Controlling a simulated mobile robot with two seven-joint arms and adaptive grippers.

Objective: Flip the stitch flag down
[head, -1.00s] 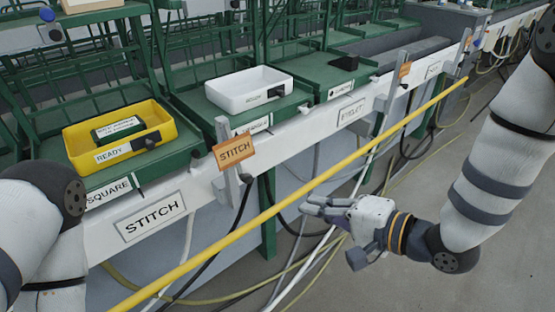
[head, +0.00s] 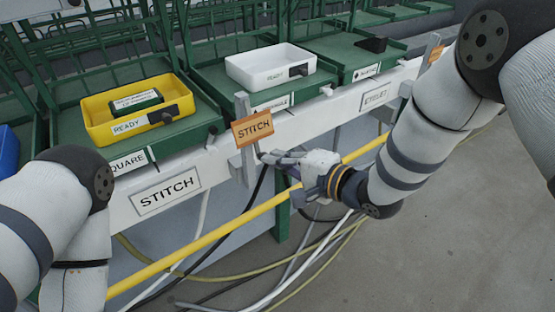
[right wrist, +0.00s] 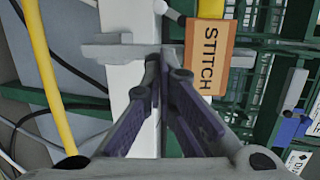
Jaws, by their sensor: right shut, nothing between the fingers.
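The orange stitch flag (head: 253,129), lettered STITCH, stands raised beside a grey upright post (head: 242,106) on the white rail. My right gripper (head: 268,157) is just below and to the right of the flag, with its fingers shut and empty. In the right wrist view the flag (right wrist: 207,62) lies right of the fingertips (right wrist: 166,66), which are close to the grey bracket (right wrist: 110,51). I cannot tell whether they touch it. My left arm shows at the left, but its gripper is out of view.
A yellow bar (head: 228,228) runs along the front of the white rail (head: 212,170). A yellow bin (head: 92,122) and a white bin (head: 240,71) sit on green shelves above. Cables hang below the rail. The floor at the right is clear.

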